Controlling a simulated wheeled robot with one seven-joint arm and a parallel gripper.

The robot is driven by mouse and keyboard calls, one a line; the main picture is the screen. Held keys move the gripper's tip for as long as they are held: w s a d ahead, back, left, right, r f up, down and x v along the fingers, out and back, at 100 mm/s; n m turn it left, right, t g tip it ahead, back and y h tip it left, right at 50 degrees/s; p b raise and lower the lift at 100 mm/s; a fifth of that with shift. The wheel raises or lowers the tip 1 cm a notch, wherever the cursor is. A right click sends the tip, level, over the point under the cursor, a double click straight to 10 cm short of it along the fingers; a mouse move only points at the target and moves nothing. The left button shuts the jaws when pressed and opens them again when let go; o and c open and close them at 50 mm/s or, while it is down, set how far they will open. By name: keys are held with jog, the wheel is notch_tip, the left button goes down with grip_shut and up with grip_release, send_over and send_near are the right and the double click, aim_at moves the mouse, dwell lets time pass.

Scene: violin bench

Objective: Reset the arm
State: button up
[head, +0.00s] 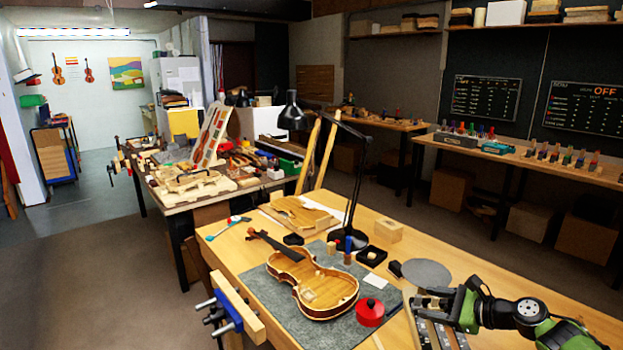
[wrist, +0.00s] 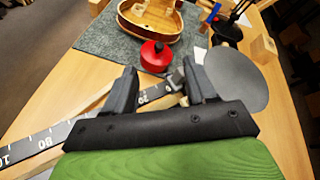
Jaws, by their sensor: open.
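My gripper (head: 440,302) is at the right front of the workbench (head: 235,258) in the head view, at the end of my green and black arm. In the wrist view my gripper (wrist: 163,88) shows two dark fingers spread apart with nothing held between them. Below the fingers lies a dark ruler with white marks (wrist: 60,131), partly hidden by my gripper. Small pale and grey pieces lie by the fingertips, and I cannot tell what they are.
A violin (head: 310,285) lies on a grey mat (head: 262,293), with a red round container (head: 370,312) to its right. A black lamp (head: 348,240), a wooden block (head: 389,231) and a grey disc (head: 427,272) stand or lie behind. A blue vise (head: 228,312) is at the bench's left edge.

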jog(key=s+a+r+n+g+h+p, duration=0.1)
jog(key=s+a+r+n+g+h, duration=0.2)
jog(key=s+a+n, duration=0.35)
jog(key=s+a+r+n+g+h+p, duration=0.1)
jog(key=s+a+r+n+g+h, duration=0.2)
jog(key=a, duration=0.6)
jog(key=s+r+n+h+p, duration=0.1)
jog(key=s+r+n, duration=0.2)
jog(key=s, duration=0.6)
jog(key=s+r+n+t+h+p, duration=0.1)
jog(key=s+r+n, duration=0.2)
jog(key=s, duration=0.7)
jog(key=s+d+r+n+t+h+p, duration=0.1)
jog(key=s+r+n, duration=0.2)
jog(key=s+n, duration=0.3)
jog(key=s, duration=0.4)
jog(key=shift+h, duration=0.4)
jog(key=shift+w, duration=0.1)
